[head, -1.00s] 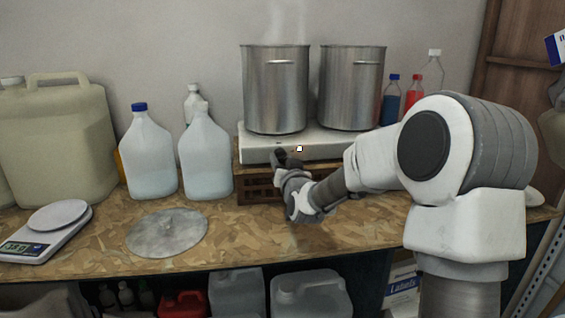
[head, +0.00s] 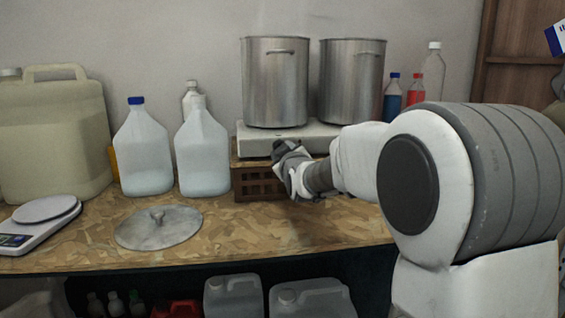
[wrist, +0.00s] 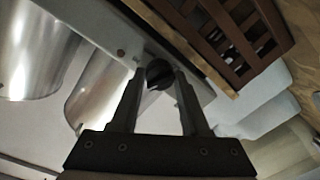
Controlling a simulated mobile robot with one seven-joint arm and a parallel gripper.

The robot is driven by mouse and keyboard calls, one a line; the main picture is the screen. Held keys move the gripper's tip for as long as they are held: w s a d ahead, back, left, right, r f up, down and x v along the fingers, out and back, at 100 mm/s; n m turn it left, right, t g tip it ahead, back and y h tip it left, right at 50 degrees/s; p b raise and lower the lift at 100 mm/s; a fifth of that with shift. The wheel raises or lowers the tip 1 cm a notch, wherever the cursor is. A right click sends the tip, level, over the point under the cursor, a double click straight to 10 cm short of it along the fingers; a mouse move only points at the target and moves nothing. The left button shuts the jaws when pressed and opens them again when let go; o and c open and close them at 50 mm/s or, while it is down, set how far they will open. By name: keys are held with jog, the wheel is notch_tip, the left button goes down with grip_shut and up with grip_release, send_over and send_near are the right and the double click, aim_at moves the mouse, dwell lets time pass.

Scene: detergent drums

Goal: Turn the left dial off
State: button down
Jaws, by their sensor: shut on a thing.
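A white two-burner hot plate (head: 325,138) stands on a brown wooden crate (head: 258,181). Its front face shows in the wrist view (wrist: 190,62), with a black dial (wrist: 158,76) on it. My gripper (wrist: 160,82) has one finger on each side of this dial and is shut on it. In the head view my gripper (head: 281,152) is at the left part of the hot plate's front and hides the dial. The dial's pointer direction cannot be made out. A left steel pot (head: 275,90) and a right steel pot (head: 352,90) stand on the plate.
Several white jugs (head: 145,155) stand left of the crate. A metal lid (head: 160,229) and a scale (head: 40,220) lie on the bench (head: 260,235). Blue (head: 392,102) and red (head: 415,92) bottles stand behind my arm. The bench front below my gripper is clear.

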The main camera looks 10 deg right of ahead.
jog(key=shift+n+b, duration=1.05)
jog(key=shift+n, duration=0.95)
jog(key=shift+c, duration=2)
grip_release()
jog(key=s+p, duration=0.1)
jog(key=s, duration=1.6)
jog(key=shift+s+d+r+p, duration=0.15)
jog(key=shift+s+r+p, duration=0.05)
jog(key=shift+r+p, duration=0.25)
